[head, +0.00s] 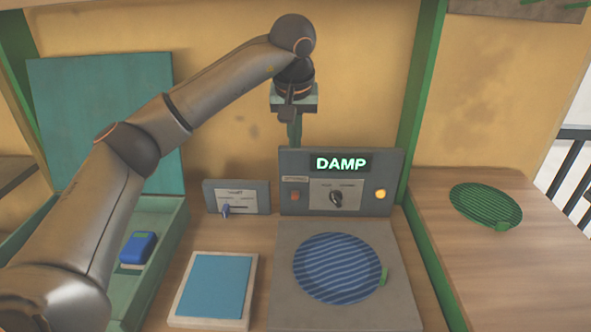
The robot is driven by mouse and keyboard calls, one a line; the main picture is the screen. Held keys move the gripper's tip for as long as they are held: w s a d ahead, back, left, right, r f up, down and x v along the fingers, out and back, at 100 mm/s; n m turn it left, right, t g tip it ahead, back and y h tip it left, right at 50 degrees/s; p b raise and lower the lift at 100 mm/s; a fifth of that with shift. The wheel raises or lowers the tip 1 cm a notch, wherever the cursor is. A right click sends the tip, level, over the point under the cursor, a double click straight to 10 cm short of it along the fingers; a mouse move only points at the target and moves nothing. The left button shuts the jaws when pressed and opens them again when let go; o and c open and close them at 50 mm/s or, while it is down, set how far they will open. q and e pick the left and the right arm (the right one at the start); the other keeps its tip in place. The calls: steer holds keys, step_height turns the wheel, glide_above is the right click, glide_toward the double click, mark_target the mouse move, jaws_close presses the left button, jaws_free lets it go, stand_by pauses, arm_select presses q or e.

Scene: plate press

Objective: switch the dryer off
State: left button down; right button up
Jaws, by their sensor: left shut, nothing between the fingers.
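A grey control panel (358,196) stands upright at the back of the table. Its display (341,163) reads DAMP in lit letters. Below are a dark rotary knob (336,198) on a pale scale, a small reddish button (295,196) at the left and a glowing yellow lamp (380,194) at the right. In front, a blue striped plate (338,268) with a green tab lies on a grey slab (300,317). My left gripper (295,140) is shut and empty, pointing down at the panel's top edge, left of the display. I cannot tell whether it touches.
A light-blue pad (214,287) lies front left. A green case (166,258) holds a blue block (138,248). A green striped plate (485,205) lies on the right table, beyond a green post (424,90).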

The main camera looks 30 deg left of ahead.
arm_select(q)
glide_above(295, 194)
step_height(295, 194, down, 9)
steer(key=shift+w+a+f, duration=0.1)
steer(key=shift+w+f, duration=0.05)
steer(key=f, duration=0.2)
steer(key=s+f, duration=0.1)
steer(key=shift+s+d, duration=0.1)
steer(key=shift+d, duration=0.25)
steer(key=shift+s+d+f, duration=0.1)
steer(key=shift+f, duration=0.15)
arm_select(e)
steer(key=shift+w+a, duration=0.15)
steer(key=shift+w, duration=0.25)
arm_select(q)
steer(key=shift+s+d+t+b, duration=0.15)
steer(key=shift+t+b, duration=0.15)
steer(key=shift+b, duration=0.2)
arm_select(e)
steer(key=shift+s+f, duration=0.3)
steer(key=shift+s, duration=0.05)
